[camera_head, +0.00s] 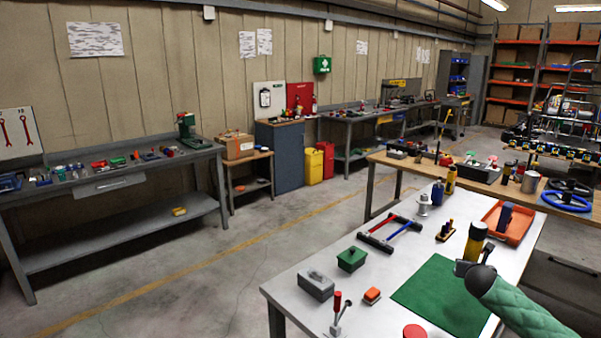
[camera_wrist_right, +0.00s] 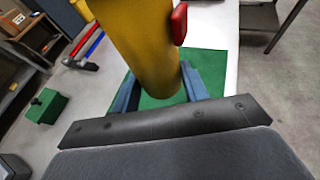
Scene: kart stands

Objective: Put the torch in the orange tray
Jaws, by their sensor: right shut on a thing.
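The torch (camera_head: 476,240) is a yellow cylinder with a dark end and stands roughly upright in my right gripper (camera_head: 472,267). The right wrist view shows the yellow body of the torch (camera_wrist_right: 140,45) large, with a red part on its side. The blue fingers of the right gripper (camera_wrist_right: 160,90) are on both sides of it. In the head view the torch is over or beside the far edge of the green mat; I cannot tell its height. The orange tray (camera_head: 522,222) lies just beyond it to the right, with a dark blue thing inside. My left gripper is out of view.
On the white table are the green mat (camera_head: 442,297), a grey box (camera_head: 316,286), a green box (camera_head: 351,260) and a red-and-blue handled tool (camera_head: 389,232). A small block with upright pieces (camera_head: 445,231) stands left of the tray. A wooden bench (camera_head: 480,187) is behind.

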